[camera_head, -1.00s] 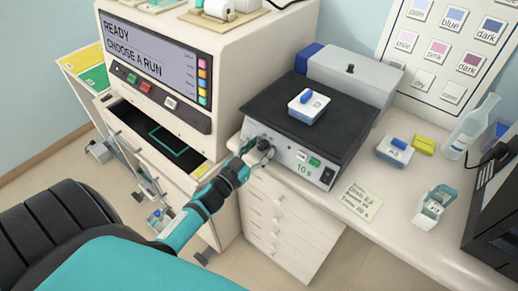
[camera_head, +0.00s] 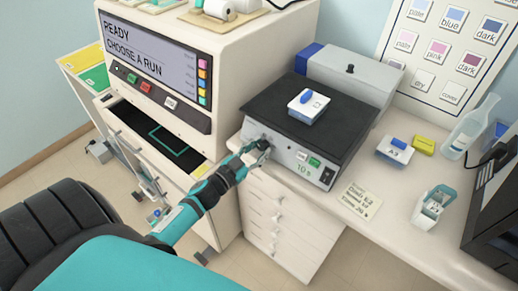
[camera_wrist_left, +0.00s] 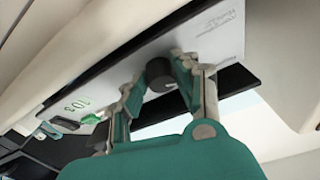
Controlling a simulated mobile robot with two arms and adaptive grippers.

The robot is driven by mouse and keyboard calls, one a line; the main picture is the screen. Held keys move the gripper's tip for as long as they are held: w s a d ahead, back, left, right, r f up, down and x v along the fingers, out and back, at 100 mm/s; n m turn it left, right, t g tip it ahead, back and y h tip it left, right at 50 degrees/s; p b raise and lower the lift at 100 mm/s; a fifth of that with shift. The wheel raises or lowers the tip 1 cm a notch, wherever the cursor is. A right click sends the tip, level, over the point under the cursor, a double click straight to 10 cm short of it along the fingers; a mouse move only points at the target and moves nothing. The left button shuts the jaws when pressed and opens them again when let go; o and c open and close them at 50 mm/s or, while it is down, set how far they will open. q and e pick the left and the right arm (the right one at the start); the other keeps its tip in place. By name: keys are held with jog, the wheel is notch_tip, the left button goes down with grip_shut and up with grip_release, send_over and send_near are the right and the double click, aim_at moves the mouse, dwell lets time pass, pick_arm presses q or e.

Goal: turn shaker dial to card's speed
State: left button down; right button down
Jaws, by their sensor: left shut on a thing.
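The shaker (camera_head: 310,120) is a light box with a black top platform, standing on the counter. Its dark round dial (camera_wrist_left: 160,74) is on the front panel, between the fingers of my left gripper (camera_wrist_left: 158,78) in the left wrist view. My left gripper (camera_head: 258,150) is shut on the dial; in the head view the fingers largely hide it. The card (camera_head: 361,201) lies on the counter right of the shaker, with small handwritten lines that are hard to read. My right gripper is not in view.
A blue-and-white block (camera_head: 308,105) sits on the shaker platform. A similar block (camera_head: 394,151), a yellow block (camera_head: 424,146), a small teal-handled holder (camera_head: 433,207) and a bottle (camera_head: 467,130) stand to the right. The stainer (camera_head: 200,75) with its open drawer is left.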

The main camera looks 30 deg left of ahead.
pick_arm(q)
jog(key=m+h, duration=0.1)
jog(key=m, duration=0.1)
jog(key=m+h, duration=0.1)
jog(key=m, duration=0.1)
jog(key=shift+a+r+m+g+p, duration=0.1)
jog(key=shift+a+m+g+p, duration=0.1)
jog(key=shift+m+g+p, duration=0.15)
jog(key=shift+m+g+h+p, duration=0.25)
jog(key=shift+m+g+h, duration=0.15)
jog(key=shift+m, duration=0.8)
jog(key=shift+m+g+h+p, duration=0.25)
jog(key=shift+m+h, duration=0.15)
jog(key=shift+m, duration=1.05)
jog(key=c, duration=1)
grip_release()
jog(key=shift+a, duration=0.1)
jog(key=v, duration=1.2)
jog(key=shift+r, duration=0.15)
jog(key=shift+w, duration=0.1)
